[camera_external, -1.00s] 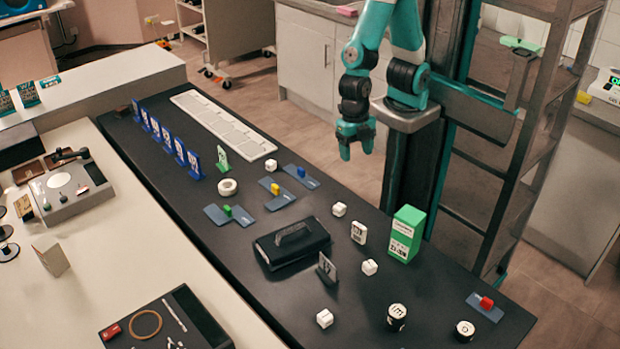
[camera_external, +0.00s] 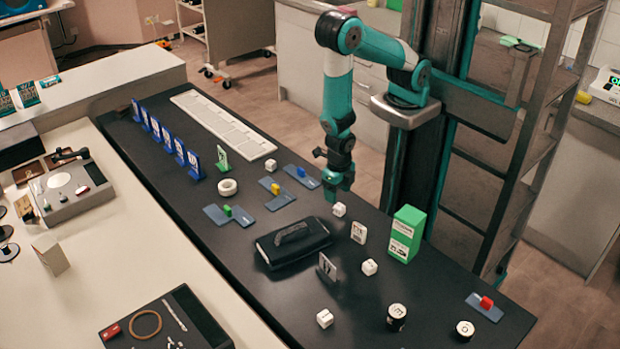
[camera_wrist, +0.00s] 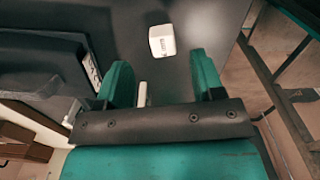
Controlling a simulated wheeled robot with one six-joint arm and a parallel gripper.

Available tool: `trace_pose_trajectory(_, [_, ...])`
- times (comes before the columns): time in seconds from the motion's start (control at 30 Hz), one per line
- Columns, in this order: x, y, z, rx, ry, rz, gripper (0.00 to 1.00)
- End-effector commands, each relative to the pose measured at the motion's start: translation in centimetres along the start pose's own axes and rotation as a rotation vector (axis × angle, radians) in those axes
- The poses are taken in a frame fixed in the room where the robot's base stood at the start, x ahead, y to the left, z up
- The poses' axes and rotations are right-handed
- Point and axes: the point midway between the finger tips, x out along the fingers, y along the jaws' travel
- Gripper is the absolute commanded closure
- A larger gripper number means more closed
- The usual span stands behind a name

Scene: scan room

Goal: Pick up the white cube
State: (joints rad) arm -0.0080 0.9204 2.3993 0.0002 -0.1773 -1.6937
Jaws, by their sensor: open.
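Several small white cubes stand on the dark table. One white cube (camera_external: 339,209) is just below and beside my gripper (camera_external: 338,190), and the two look apart. Others are a far cube (camera_external: 271,165), a cube right of the black case (camera_external: 369,267) and a near cube (camera_external: 325,318). In the wrist view a white block with dark marks (camera_wrist: 162,41) lies beyond my open teal fingers (camera_wrist: 165,82), nothing held. A narrow white piece (camera_wrist: 142,94) shows between the fingers; I cannot tell what it is.
A black case (camera_external: 292,243) lies left of my gripper. A green-and-white box (camera_external: 405,234) and a small white upright tag (camera_external: 359,232) stand to the right. Blue plates with coloured blocks, such as one plate (camera_external: 276,195), lie on the left.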

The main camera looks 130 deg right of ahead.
Motion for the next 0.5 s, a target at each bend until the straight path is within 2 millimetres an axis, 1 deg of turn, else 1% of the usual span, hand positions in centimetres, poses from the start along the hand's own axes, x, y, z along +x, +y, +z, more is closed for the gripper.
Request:
trace_pose_trajectory(0.1, [0.9,0.0,0.0,0.0,0.0,0.0,0.38])
trace_pose_trajectory(0.27, [1.7,-0.1,0.0,0.001,0.0,-0.001,0.38])
trace_pose_trajectory(0.5, [4.6,-0.3,0.1,0.0,0.001,-0.002,0.38])
